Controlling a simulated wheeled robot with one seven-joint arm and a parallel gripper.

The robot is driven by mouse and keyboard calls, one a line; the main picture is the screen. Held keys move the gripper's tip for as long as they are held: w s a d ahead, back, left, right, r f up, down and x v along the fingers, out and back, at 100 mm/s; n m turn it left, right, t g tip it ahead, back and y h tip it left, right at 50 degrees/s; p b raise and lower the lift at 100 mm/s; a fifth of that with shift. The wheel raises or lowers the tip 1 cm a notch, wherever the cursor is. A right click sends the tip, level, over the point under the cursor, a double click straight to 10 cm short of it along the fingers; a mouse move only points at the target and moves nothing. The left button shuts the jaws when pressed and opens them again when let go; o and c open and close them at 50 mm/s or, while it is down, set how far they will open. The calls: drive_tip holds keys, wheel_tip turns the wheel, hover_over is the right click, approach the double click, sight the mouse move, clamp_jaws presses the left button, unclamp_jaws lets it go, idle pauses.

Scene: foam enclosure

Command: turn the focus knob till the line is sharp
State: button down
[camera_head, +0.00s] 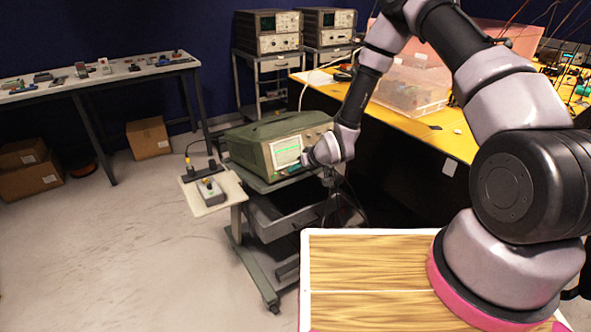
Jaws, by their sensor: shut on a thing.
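A green oscilloscope (255,139) sits on a cart, its front panel facing right and toward me. Its lit screen (287,152) shows a pale green horizontal line; at this size I cannot tell how sharp it is. My gripper (307,158) is at the front panel, just right of the screen, shut on the focus knob. The knob itself is hidden behind my gripper and wrist. Some other small controls show on the panel above my wrist.
The grey cart (250,262) has an open drawer below the oscilloscope. A small side shelf (214,196) holds a little box. A yellow bench (440,143) with a clear bin (412,88) stands behind my arm. The floor at left is clear.

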drive_tip(key=shift+w+d+f+m+g+y, duration=0.15)
drive_tip(key=shift+m+y, duration=0.35)
drive_tip(key=shift+m, duration=0.3)
drive_tip(key=shift+d+r+m+g+y, duration=0.15)
drive_tip(key=shift+m+y, duration=0.35)
drive_tip(key=shift+m, duration=0.3)
drive_tip(key=shift+f, duration=0.1)
drive_tip(key=c, duration=1.1)
unclamp_jaws()
drive_tip(key=shift+c, duration=0.2)
drive_tip(key=v, duration=1)
drive_tip(key=shift+d+r, duration=0.2)
drive_tip(key=shift+d, duration=0.05)
drive_tip(key=shift+d, duration=0.1)
